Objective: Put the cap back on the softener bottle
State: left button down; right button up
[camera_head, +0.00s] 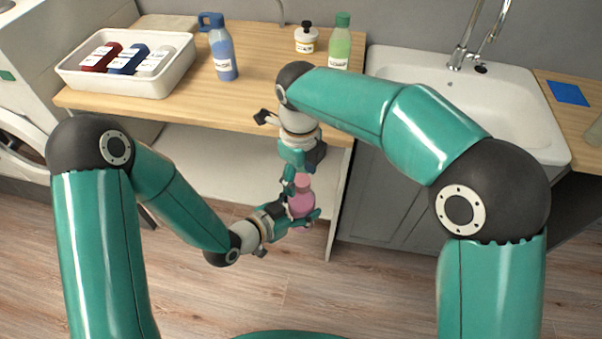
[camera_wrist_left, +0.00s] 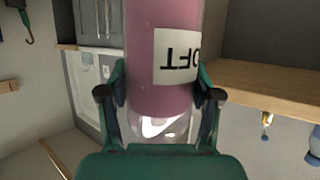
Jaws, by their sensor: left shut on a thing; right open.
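The softener bottle (camera_head: 301,203) is pink and stands about upright in front of the counter, over the floor. My left gripper (camera_head: 304,219) is shut around it. In the left wrist view the bottle (camera_wrist_left: 165,60) fills the middle between the fingers (camera_wrist_left: 162,95), with part of a white label upside down. My right gripper (camera_head: 293,184) is open and points down at the bottle's top, very close to it. The bottle's mouth is mostly hidden by the right fingers. I cannot make out the cap in either view.
The wooden counter (camera_head: 265,100) holds a white tray (camera_head: 120,83) of several small packs, a blue bottle (camera_head: 222,50), a white jar (camera_head: 306,40) and a green bottle (camera_head: 340,43). A sink (camera_head: 490,100) is at right. The floor in front is clear.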

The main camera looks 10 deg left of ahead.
jog(key=shift+r, duration=2.25)
jog(key=shift+c, duration=0.4)
jog(key=n, duration=1)
jog(key=shift+s, duration=0.1)
jog(key=n, duration=0.4)
jog(key=shift+d+r, duration=0.1)
jog(key=n, duration=0.4)
jog(key=shift+r+n, duration=0.1)
jog(key=shift+n, duration=0.3)
jog(key=n, duration=0.4)
jog(key=shift+r, duration=0.1)
jog(key=n, duration=0.6)
jog(key=shift+d+r+n, duration=0.1)
jog(key=shift+r+n, duration=0.1)
jog(key=shift+n, duration=0.1)
jog(key=n, duration=0.4)
jog(key=shift+r, duration=0.2)
jog(key=n, duration=0.4)
jog(key=shift+r, duration=0.15)
jog(key=n, duration=0.3)
jog(key=shift+r, duration=0.25)
jog(key=shift+r+n, duration=0.3)
